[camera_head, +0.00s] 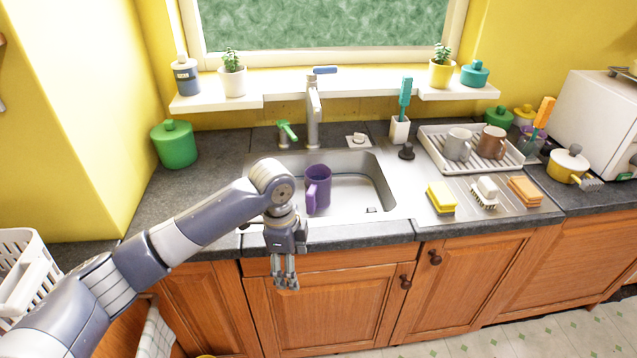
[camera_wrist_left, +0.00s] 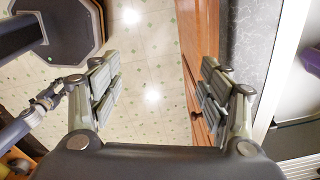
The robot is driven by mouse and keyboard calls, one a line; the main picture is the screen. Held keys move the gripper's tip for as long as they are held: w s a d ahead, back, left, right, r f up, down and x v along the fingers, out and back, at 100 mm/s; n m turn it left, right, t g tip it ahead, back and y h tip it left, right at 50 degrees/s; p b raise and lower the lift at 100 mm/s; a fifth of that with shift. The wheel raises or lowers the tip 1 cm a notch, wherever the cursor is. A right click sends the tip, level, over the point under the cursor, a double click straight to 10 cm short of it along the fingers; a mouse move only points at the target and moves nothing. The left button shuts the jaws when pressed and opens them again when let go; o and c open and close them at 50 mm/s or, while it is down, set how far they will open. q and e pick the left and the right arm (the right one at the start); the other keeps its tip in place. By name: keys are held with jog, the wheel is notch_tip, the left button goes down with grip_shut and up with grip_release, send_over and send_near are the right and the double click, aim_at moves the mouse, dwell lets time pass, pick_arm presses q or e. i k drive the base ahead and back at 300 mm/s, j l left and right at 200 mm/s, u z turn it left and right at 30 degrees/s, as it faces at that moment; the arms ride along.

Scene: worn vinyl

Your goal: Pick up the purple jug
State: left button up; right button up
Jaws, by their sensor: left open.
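The purple jug (camera_head: 318,189) stands upright in the sink basin (camera_head: 352,196) in the head view, its handle toward the lower left. A small purple patch at the right edge of the left wrist view (camera_wrist_left: 313,133) looks like part of it. My left gripper (camera_head: 285,284) points down in front of the cabinet doors, to the left of the jug and nearer to me, below the counter edge. In the left wrist view its fingers (camera_wrist_left: 159,95) are apart, with only floor and cabinet front between them.
The counter edge (camera_head: 340,236) lies between my left gripper and the basin. A faucet (camera_head: 313,115) rises behind the jug. A dish rack (camera_head: 470,165) with mugs, a yellow sponge (camera_head: 441,197) and brushes lie right of the basin. A green canister (camera_head: 175,146) stands left.

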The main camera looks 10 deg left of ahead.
aim_at(317, 177)
jog(key=i, duration=1.1)
